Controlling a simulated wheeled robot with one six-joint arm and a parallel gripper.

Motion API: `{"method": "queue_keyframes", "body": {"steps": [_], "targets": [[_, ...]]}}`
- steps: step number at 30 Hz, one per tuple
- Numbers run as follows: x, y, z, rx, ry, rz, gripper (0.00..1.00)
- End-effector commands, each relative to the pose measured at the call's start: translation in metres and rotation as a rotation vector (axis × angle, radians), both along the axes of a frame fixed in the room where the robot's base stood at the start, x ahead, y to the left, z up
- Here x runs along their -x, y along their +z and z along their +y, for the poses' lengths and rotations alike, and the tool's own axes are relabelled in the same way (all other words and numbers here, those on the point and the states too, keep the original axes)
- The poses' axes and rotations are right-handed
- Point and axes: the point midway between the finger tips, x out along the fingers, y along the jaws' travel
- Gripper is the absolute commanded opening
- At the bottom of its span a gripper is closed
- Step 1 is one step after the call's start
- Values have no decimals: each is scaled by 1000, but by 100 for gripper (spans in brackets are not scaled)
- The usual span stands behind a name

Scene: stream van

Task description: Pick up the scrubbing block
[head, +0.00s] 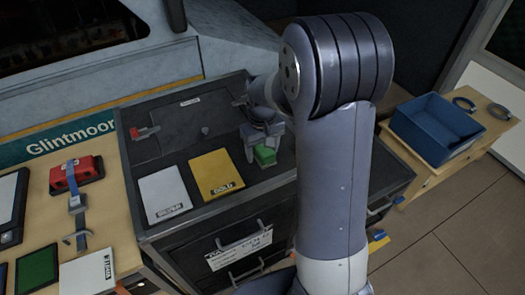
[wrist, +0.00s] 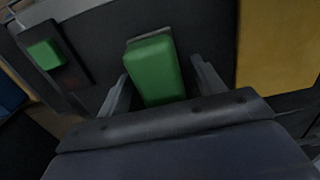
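The scrubbing block appears to be the green block (head: 264,156) on the dark worktop, right of the gold card. In the wrist view the green block (wrist: 154,70), with a grey strip along its far edge, lies between my two fingers. My gripper (head: 259,146) points down over it. The fingers are apart, one on each side of the block, with a gap showing on the right side. Whether the left finger touches it I cannot tell. My arm hides part of the worktop to the right.
A gold card (head: 216,174) and a silver card (head: 164,194) lie left of the block. A red clamp-like item (head: 144,132) is further left. Another green piece (wrist: 45,54) shows in the wrist view. A blue bin (head: 436,128) stands at right. The drawers (head: 240,249) are below.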

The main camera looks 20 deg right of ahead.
Motion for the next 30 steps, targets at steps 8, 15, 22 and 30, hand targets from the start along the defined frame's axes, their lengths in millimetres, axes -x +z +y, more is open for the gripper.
{"method": "queue_keyframes", "body": {"steps": [8,15,22,30], "targets": [[0,0,0,0,0,0,41],[0,0,0,0,0,0,22],[0,1,0,0,0,0,18],[-1,32,0,0,0,-6,18]]}}
